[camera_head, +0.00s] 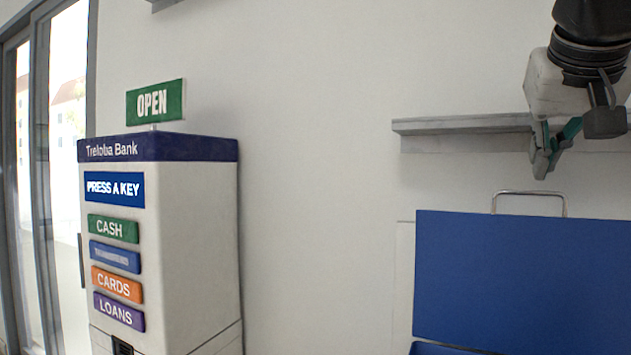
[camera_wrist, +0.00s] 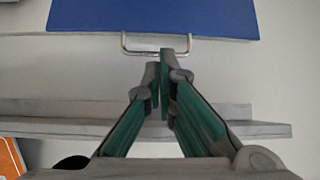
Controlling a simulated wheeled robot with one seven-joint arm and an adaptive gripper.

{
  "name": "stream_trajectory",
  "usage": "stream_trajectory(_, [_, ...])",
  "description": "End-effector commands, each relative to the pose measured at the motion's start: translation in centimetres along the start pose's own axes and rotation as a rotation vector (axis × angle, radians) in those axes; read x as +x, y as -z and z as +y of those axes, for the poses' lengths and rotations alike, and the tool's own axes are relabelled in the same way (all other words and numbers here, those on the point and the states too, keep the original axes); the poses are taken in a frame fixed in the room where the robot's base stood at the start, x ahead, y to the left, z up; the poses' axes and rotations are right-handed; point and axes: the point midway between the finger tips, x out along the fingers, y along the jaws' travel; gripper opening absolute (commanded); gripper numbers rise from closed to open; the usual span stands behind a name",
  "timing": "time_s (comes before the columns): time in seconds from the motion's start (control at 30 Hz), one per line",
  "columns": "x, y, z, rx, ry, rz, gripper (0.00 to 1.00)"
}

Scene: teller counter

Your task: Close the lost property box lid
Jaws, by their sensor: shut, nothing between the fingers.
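The lost property box lid (camera_head: 520,278) is a blue panel standing raised at the lower right of the head view, with a thin metal handle (camera_head: 530,193) on its top edge. Part of the box's blue rim (camera_head: 435,348) shows below it; the rest is out of frame. My gripper (camera_head: 543,170) is shut and empty, above the handle in the head view. In the wrist view the shut fingertips (camera_wrist: 163,62) appear at the handle (camera_wrist: 135,50), with the blue lid (camera_wrist: 150,15) beyond. I cannot tell whether they touch it.
A grey wall shelf (camera_head: 460,125) is behind my gripper. A white Treloba Bank kiosk (camera_head: 195,230) with coloured keys and a green OPEN sign (camera_head: 155,101) stands at the left, near a glass door (camera_head: 65,170). Bare wall lies between kiosk and lid.

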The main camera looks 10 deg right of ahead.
Motion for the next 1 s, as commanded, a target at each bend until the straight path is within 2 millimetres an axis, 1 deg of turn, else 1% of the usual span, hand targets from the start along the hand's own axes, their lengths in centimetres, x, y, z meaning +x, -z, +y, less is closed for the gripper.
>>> stream_trajectory(0.03, [-0.3, 1.3, 0.7, 0.020, -0.018, 0.021, 0.00])
stream_trajectory(0.1, [-0.8, 2.4, 1.3, 0.038, -0.034, 0.040, 0.00])
stream_trajectory(0.17, [-1.0, 3.0, 1.6, 0.048, -0.042, 0.050, 0.00])
stream_trajectory(0.27, [-0.7, 3.3, 1.8, 0.053, -0.047, 0.054, 0.00])
stream_trajectory(0.37, [0.4, 3.3, 1.9, 0.053, -0.047, 0.052, 0.00])
stream_trajectory(0.7, [6.1, 3.5, 2.1, 0.051, -0.045, 0.052, 0.00])
stream_trajectory(0.83, [7.7, 3.6, 2.1, 0.051, -0.045, 0.052, 0.00])
stream_trajectory(1.0, [8.7, 3.7, 2.2, 0.052, -0.044, 0.055, 0.00])
